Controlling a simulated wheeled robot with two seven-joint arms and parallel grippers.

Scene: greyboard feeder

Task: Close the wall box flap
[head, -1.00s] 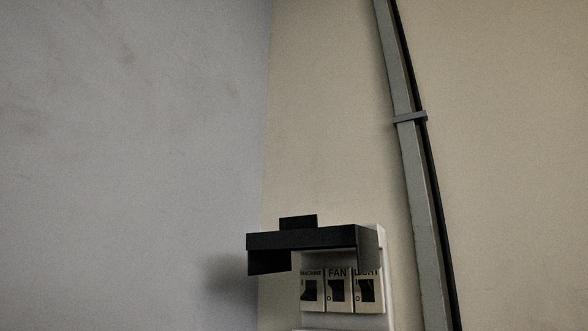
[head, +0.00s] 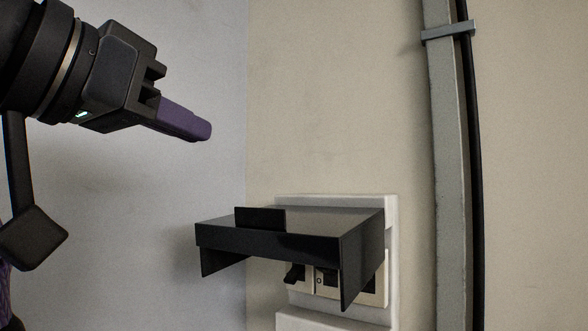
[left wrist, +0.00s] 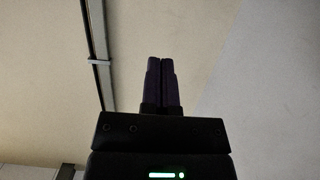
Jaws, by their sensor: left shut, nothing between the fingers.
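The wall box (head: 392,245) is a pale box on the beige wall, low in the head view. Its black flap (head: 270,240) is raised and sticks out from the wall above the switches, with a small tab on its top. Switches (head: 326,280) show beneath it, partly hidden by the flap's side. My left gripper (head: 205,130) is above and to the left of the flap, apart from it. Its purple fingers are shut and empty; they also show in the left wrist view (left wrist: 161,80). My right gripper is in neither view.
A grey vertical conduit (head: 450,160) with a clamp (head: 448,32) runs up the wall right of the box, beside a dark strip. A grey wall (head: 180,200) meets the beige wall at a corner left of the box. The wall above the box is bare.

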